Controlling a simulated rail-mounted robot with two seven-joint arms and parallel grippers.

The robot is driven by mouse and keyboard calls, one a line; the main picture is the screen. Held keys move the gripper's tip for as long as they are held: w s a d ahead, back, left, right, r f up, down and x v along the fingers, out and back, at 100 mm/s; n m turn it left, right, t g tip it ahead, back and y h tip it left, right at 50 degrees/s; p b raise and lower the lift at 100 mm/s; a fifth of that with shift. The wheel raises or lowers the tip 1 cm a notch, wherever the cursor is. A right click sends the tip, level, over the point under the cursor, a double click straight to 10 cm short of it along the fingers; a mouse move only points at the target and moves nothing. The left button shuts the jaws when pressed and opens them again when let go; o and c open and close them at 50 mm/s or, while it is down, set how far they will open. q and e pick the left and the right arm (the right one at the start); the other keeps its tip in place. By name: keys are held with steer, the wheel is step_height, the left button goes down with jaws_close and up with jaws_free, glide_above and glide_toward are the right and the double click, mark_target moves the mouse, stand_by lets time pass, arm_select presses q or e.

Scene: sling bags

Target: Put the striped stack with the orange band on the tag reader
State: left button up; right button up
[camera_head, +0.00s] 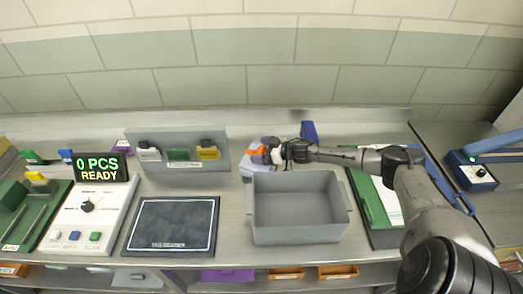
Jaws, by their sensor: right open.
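The tag reader (170,212) is a flat dark pad with a pale outline, lying on the bench left of centre with its top bare. An object with an orange part (253,147) and grey-white sides sits behind the grey bin; it looks like the stack with the orange band, but its stripes are too small to make out. My right gripper (272,152) reaches in from the right and is open at this object's right side. It hides part of the object, and I cannot tell whether they touch. My left gripper is not in view.
An empty grey bin (295,235) stands right of the tag reader, below my right forearm. A console (84,218) with a display reading "0 PCS READY" (101,168) is left of the reader. A grey holder (140,136) with coloured tags stands behind it. A blue piece (309,131) stands behind my gripper.

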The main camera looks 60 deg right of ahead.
steer(key=shift+r, duration=0.2)
steer(key=shift+v, duration=0.85)
steer(key=p+v, duration=0.4)
steer(key=v, duration=0.6)
steer(key=shift+s, duration=0.15)
steer(key=shift+d, duration=0.1)
